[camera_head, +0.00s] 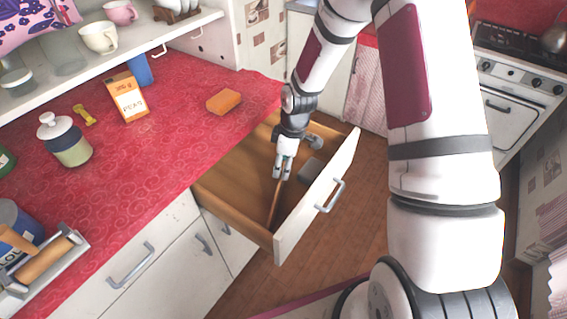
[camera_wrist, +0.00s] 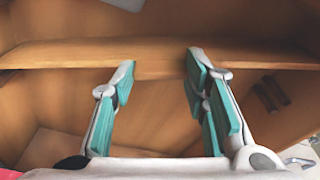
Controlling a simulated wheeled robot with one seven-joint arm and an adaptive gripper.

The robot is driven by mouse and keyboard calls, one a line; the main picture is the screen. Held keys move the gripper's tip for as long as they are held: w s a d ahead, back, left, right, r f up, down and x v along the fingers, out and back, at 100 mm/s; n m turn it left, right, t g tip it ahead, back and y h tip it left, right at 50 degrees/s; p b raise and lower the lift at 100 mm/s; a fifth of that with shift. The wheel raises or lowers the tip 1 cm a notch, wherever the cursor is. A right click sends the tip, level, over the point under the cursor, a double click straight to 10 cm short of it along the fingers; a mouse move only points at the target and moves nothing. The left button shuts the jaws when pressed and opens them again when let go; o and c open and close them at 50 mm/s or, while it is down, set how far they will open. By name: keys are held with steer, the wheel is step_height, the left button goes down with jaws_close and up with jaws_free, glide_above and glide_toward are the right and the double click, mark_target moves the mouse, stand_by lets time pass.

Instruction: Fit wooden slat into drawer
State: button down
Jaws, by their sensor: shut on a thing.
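The drawer (camera_head: 230,192) is pulled open below the red counter, with a brown wooden inside and a white front. My gripper (camera_head: 283,172) points down into the drawer and is shut on the wooden slat (camera_head: 274,203). The slat is a thin brown strip that runs from the gripper toward the drawer's near front corner. In the wrist view the slat (camera_wrist: 60,54) crosses the picture from side to side at the fingertips (camera_wrist: 160,62). Its far end is hidden by the gripper in the head view. I cannot tell whether it touches the drawer's floor or walls.
Grey items (camera_head: 312,169) lie in the drawer to the right of my gripper. An orange sponge-like block (camera_head: 224,101), a peas box (camera_head: 127,97) and a lidded jar (camera_head: 65,142) stand on the red counter (camera_head: 165,165). Wooden floor (camera_head: 365,215) lies beyond the drawer.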

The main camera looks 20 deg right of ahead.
steer(key=c, duration=0.9)
jaws_free()
steer(key=shift+c, duration=0.2)
steer(key=s+d+r+m+h, duration=0.1)
steer(key=s+r, duration=0.2)
steer(key=r, duration=0.8)
steer(key=s+d+r+m+h, duration=0.1)
steer(key=s+r+m, duration=0.15)
steer(key=r, duration=0.85)
steer(key=s+a+r+m+t, duration=0.1)
steer(key=s+r+m, duration=0.3)
steer(key=s, duration=0.6)
steer(key=s+a+r+m+t, duration=0.1)
steer(key=s+r+m+t, duration=0.2)
steer(key=s+r, duration=0.6)
steer(key=shift+s+m, duration=0.65)
steer(key=shift+s, duration=0.15)
